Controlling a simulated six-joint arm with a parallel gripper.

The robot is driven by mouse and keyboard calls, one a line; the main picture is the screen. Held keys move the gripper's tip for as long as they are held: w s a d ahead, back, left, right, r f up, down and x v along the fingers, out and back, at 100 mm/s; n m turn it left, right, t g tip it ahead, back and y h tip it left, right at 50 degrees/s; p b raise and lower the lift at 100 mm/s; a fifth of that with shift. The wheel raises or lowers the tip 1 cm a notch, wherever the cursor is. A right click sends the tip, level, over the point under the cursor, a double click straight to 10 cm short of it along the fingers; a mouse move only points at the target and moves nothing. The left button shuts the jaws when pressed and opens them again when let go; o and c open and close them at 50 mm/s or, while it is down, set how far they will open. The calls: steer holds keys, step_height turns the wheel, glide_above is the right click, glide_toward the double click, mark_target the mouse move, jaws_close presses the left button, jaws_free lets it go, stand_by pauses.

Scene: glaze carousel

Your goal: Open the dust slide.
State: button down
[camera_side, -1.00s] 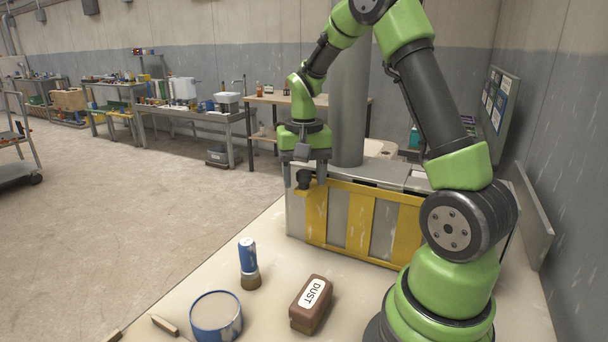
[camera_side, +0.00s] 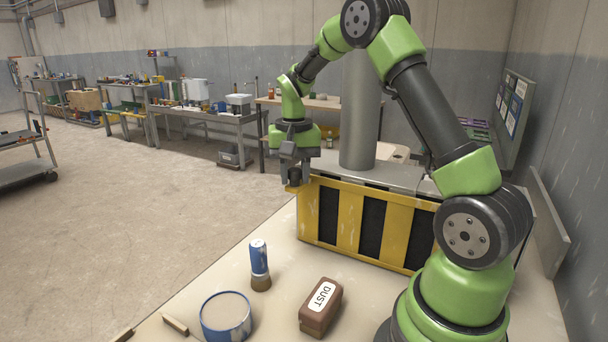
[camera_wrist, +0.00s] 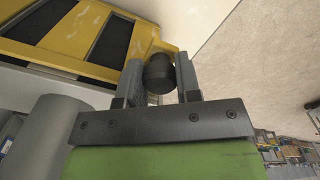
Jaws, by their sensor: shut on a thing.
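The dust slide (camera_side: 348,216) is a yellow slotted plate on the front of a grey metal box (camera_side: 395,175). Black gaps show between its yellow bars, and its left end is at the box's left end. A dark round knob (camera_side: 295,177) stands at its upper left corner. My gripper (camera_side: 297,180) points down there and is shut on the knob. In the wrist view the knob (camera_wrist: 160,75) sits between my two fingers, beside the yellow plate (camera_wrist: 85,35).
On the bench (camera_side: 265,305) in front of the box lie a brown block labelled DUST (camera_side: 321,307), a blue-rimmed tub (camera_side: 226,317), a blue-handled brush (camera_side: 260,265) and a wooden-handled tool (camera_side: 175,324).

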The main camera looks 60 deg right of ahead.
steer(key=c, duration=0.8)
jaws_free()
step_height(320, 180, up, 10)
steer(key=shift+f, duration=0.25)
steer(key=shift+r, duration=0.25)
